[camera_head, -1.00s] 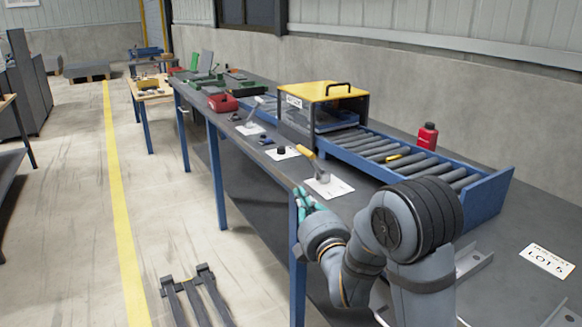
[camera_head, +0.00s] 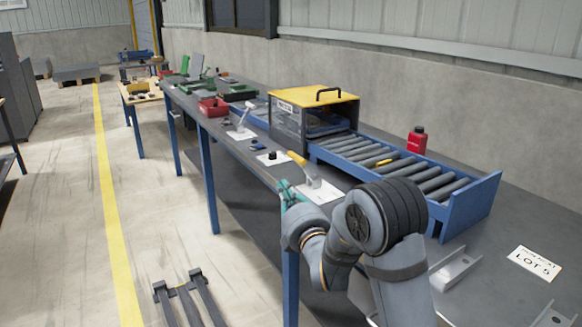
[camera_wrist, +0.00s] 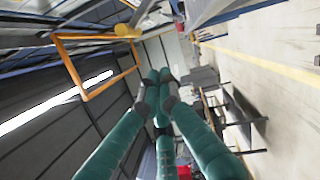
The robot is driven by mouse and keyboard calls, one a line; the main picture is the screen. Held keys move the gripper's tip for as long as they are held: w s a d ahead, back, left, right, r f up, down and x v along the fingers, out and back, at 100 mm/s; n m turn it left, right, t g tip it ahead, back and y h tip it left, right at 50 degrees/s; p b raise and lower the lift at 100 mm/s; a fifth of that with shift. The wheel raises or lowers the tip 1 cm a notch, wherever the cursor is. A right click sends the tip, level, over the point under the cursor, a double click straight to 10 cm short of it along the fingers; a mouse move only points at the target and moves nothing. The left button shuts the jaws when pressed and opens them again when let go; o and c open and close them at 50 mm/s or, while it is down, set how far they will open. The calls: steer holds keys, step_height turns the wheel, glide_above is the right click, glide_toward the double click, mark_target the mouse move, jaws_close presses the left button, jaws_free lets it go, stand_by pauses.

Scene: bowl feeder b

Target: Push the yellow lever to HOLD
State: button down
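The yellow lever (camera_head: 297,158) stands on a white plate (camera_head: 322,193) at the front edge of the bench, tilted with its yellow grip up and to the left. The plate's markings are too small to read. My gripper (camera_head: 287,190), with teal fingers, is just below and left of the lever, apart from it, beside the bench edge. In the wrist view my gripper (camera_wrist: 161,80) has its fingertips drawn together with nothing between them. The lever's yellow grip (camera_wrist: 127,31) shows beyond the fingertips, up and to the left.
Behind the lever is a blue roller conveyor (camera_head: 450,208) with a yellow-topped box (camera_head: 315,93). A red bottle (camera_head: 416,140) stands behind it. A black knob (camera_head: 272,155) and a pale-handled lever (camera_head: 244,115) stand farther along the bench edge. Open floor lies to the left.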

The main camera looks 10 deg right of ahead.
mark_target(305, 169)
steer(key=w+d+r+p, duration=0.2)
steer(key=w, duration=0.4)
steer(key=shift+d, duration=0.35)
steer(key=shift+w+d+r, duration=0.1)
steer(key=shift+d, duration=0.05)
